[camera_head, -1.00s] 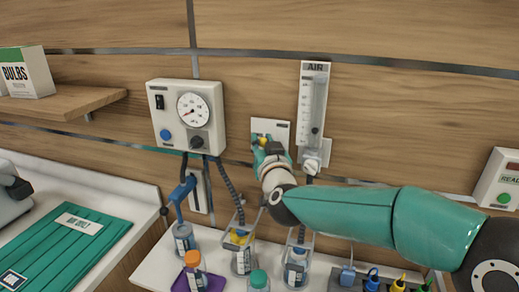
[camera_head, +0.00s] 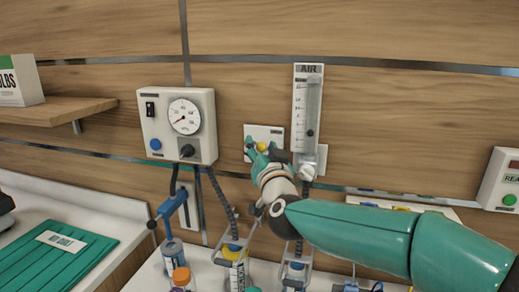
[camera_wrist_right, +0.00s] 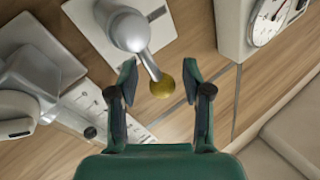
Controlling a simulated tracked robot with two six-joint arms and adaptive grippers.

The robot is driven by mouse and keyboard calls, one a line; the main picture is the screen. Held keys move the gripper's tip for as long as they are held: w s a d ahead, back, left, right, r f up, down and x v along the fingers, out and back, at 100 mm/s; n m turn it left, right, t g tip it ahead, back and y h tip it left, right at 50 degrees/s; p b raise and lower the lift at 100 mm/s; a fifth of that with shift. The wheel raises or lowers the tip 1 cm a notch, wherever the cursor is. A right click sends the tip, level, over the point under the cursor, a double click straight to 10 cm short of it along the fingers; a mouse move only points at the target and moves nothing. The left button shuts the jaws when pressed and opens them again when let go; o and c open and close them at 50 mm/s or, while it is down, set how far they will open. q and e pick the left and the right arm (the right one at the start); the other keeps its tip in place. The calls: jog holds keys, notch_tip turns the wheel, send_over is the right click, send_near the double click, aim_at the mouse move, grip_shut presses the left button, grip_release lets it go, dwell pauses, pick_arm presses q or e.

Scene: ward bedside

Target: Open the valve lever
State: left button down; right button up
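The valve lever is a short metal rod with a yellow ball knob on a grey round hub, on a white wall plate (camera_head: 274,132). In the right wrist view the hub (camera_wrist_right: 130,31) is at the top, and the rod slants down to the yellow knob (camera_wrist_right: 162,87). My right gripper (camera_head: 258,148) is at the plate, partly covering the lever. In the wrist view my right gripper (camera_wrist_right: 161,78) is open, with one finger on each side of the knob and a visible gap to each. My left gripper is not in view.
The gauge box (camera_head: 179,126) is left of the plate, and the AIR flowmeter (camera_head: 307,110) is close on its right. Hoses and bottles (camera_head: 172,255) are below. A boxed device (camera_head: 500,180) is at the far right. The wall above is clear.

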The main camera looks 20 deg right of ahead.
jog(key=s+a+f, duration=0.1)
jog(key=s, duration=1)
jog(key=shift+s+a+f, duration=0.25)
jog(key=shift+s+f, duration=0.1)
